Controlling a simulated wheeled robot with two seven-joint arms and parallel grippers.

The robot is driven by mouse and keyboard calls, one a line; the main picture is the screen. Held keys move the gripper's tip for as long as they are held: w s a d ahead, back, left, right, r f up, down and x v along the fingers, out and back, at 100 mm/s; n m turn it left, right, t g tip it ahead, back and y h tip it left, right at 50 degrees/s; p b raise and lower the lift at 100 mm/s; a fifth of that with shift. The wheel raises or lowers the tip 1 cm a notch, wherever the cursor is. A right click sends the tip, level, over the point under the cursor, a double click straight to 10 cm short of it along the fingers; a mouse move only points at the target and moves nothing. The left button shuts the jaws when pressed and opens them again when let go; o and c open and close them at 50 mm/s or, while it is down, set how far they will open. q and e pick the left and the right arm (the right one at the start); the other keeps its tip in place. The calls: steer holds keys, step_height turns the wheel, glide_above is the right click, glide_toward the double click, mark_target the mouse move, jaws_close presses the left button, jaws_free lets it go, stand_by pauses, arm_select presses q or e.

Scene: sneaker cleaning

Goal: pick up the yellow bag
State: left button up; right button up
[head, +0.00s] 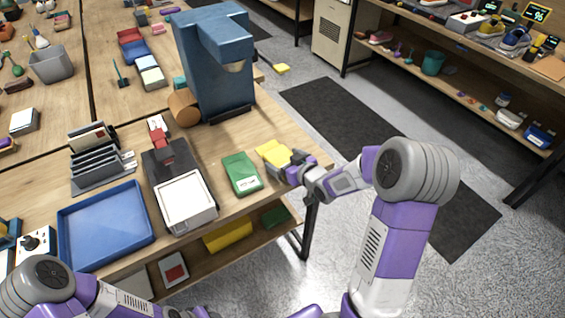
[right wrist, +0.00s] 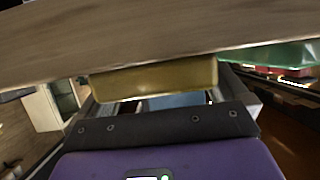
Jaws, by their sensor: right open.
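The yellow bag (head: 271,151) lies on the near right corner of the wooden table, to the right of a green bag (head: 241,173). My right gripper (head: 293,163) is open at the right side of the yellow bag, close to the table edge, and partly covers it. In the right wrist view the yellow bag (right wrist: 155,78) shows just ahead of the gripper. Whether the fingers touch it is not clear. My left arm shows at the bottom left, with its gripper out of sight.
A blue machine (head: 218,70) stands behind the bags. A white-topped device (head: 187,202) and a blue tray (head: 105,225) are to the left. The shelf below holds another yellow item (head: 228,235). Open floor lies right of the table.

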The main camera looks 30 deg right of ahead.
steer(key=shift+c, duration=0.2)
steer(key=c, duration=0.7)
